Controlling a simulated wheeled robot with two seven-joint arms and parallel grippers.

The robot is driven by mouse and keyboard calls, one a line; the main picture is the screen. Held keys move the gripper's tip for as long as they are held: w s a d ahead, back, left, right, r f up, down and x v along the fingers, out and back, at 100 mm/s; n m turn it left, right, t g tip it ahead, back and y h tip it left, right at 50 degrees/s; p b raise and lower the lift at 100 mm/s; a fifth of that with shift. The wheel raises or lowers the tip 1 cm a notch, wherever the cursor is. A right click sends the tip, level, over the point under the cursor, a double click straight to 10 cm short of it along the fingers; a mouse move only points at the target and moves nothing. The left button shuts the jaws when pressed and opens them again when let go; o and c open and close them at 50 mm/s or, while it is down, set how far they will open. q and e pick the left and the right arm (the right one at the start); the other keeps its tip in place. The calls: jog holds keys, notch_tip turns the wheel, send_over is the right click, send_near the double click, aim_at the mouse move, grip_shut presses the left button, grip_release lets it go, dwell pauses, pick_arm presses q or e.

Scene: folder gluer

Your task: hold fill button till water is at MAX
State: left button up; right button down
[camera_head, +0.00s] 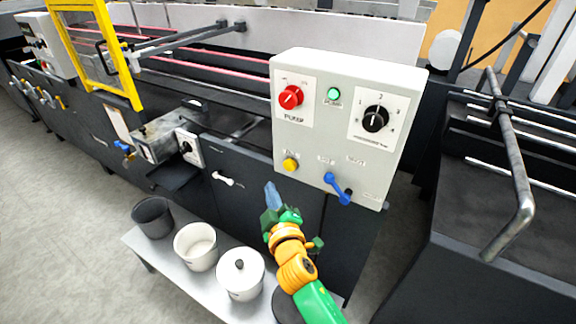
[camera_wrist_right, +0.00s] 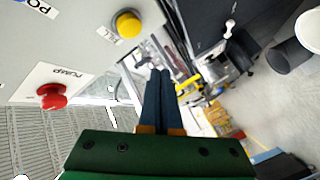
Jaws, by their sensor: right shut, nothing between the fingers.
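The fill button is a round yellow button (camera_head: 290,164) low on the left of a light grey control box. It also shows in the right wrist view (camera_wrist_right: 127,24), above and left of my fingers. My right gripper (camera_head: 271,190) is just below the yellow button in the head view, apart from it. Its blue-grey fingers (camera_wrist_right: 160,75) are closed together with nothing between them. I cannot make out a water gauge or a MAX mark. My left gripper is not in view.
The control box (camera_head: 335,110) also carries a red knob (camera_head: 291,97), a green light (camera_head: 334,94), a black dial (camera_head: 375,119) and a blue lever (camera_head: 338,188). Pots (camera_head: 240,273) stand on a low bench (camera_head: 175,268) below. A bent metal bar (camera_head: 513,170) is at right.

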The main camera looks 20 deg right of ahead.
aim_at(284, 166)
jog(key=shift+w+d, duration=0.9)
jog(key=shift+d, duration=0.25)
jog(key=shift+w+d, duration=0.85)
jog(key=shift+d, duration=0.25)
jog(key=shift+w+d, duration=0.1)
jog(key=shift+w+d, duration=0.15)
jog(key=shift+d, duration=0.05)
dwell(0.4)
jog(key=shift+w+d, duration=0.3)
jog(key=shift+d, duration=0.1)
dwell(4.7)
